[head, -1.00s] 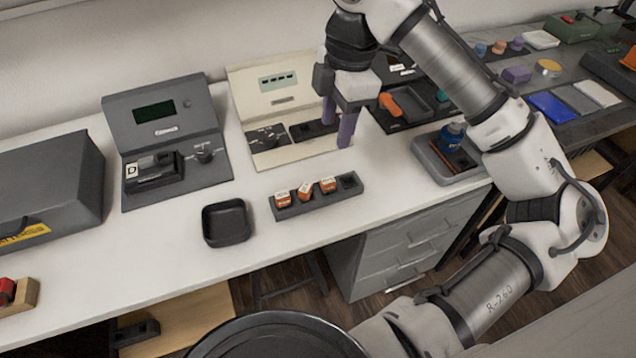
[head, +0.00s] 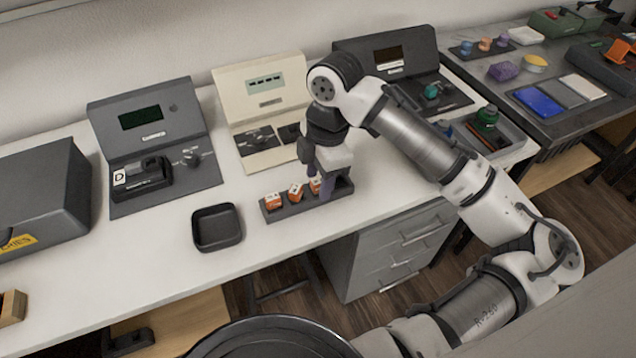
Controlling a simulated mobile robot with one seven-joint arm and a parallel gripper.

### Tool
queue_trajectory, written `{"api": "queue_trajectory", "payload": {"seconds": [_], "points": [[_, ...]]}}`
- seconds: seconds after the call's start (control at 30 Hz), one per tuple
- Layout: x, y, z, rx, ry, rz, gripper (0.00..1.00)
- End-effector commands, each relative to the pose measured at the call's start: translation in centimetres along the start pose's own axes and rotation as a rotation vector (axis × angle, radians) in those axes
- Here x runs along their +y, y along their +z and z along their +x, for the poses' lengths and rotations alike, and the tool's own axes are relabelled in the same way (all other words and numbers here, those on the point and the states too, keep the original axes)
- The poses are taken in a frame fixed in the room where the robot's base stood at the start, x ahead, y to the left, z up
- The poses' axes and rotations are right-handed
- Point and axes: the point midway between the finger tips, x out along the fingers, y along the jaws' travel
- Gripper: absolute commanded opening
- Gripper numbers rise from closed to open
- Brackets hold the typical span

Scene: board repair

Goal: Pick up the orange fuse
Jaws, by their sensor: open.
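Three orange fuses with white tops sit in a dark rack (head: 288,212) on the white bench: a left fuse (head: 272,202), a middle fuse (head: 296,193) and a right fuse (head: 315,186). The middle one looks tilted. My gripper (head: 321,186) is open and points down at the right end of the rack. Its fingers are at the right fuse and partly hide it. I cannot tell whether they touch it. The rack's rightmost slot is mostly hidden by the gripper.
An empty black tray (head: 217,228) lies left of the rack. A grey tester (head: 152,150), a cream tester (head: 262,115) and a dark tester (head: 395,70) stand behind.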

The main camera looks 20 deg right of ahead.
Motion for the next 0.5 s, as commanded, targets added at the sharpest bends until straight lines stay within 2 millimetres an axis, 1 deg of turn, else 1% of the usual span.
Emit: {"api": "queue_trajectory", "payload": {"seconds": [0.2, 0.5], "points": [[0.01, -0.01, 0.08, 0.000, 0.000, 0.000, 0.45], [0.02, -0.01, 0.05, 0.000, 0.000, 0.000, 0.06]]}}
